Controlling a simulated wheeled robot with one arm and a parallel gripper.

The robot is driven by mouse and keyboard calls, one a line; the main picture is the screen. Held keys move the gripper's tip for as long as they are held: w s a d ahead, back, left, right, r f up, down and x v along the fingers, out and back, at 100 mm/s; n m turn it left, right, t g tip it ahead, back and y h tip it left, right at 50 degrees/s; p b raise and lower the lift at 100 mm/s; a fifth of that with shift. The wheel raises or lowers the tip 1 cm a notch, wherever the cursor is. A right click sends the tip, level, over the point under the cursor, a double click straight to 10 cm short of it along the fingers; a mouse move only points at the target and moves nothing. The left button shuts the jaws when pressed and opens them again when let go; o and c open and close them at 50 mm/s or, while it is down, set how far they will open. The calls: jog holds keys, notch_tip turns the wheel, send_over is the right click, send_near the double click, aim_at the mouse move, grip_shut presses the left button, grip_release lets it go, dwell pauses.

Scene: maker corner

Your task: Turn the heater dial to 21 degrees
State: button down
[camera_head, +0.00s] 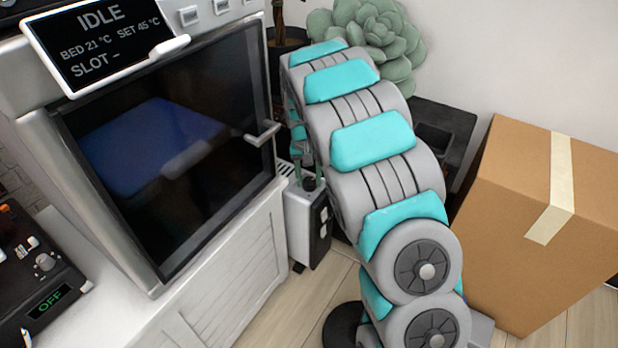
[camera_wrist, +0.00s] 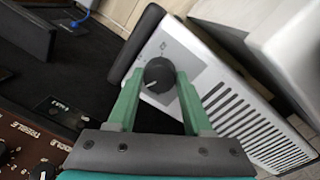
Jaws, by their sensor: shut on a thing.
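The heater (camera_wrist: 230,105) is a white box with dark slots and a grey panel on its top, seen close in the wrist view. In the head view the heater (camera_head: 300,225) stands low on the floor beside the white cabinet, partly hidden by my arm. Its round black dial (camera_wrist: 161,70) sits on the grey panel, with a white pointer line towards the lower left in the wrist view. My gripper (camera_wrist: 158,80) is shut on the dial, one green finger on each side. The scale marks are too small to read.
A machine with a dark glass door (camera_head: 180,150) and a screen (camera_head: 100,42) reading IDLE stands left of the heater. A cardboard box (camera_head: 545,230) stands at the right. A plant (camera_head: 372,40) is behind. A black device (camera_head: 40,275) showing OFF is at the left.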

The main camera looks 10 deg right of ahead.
aim_at(308, 179)
jog(key=m, duration=0.6)
jog(key=shift+m, duration=0.3)
dwell(0.4)
jog(key=shift+c, duration=1.6)
grip_release()
jog(key=shift+w+a+r, duration=0.1)
jog(key=shift+w+r, duration=0.05)
jog(key=shift+r, duration=1.8)
jog(key=shift+w+a+r, duration=0.1)
jog(key=shift+r, duration=1.85)
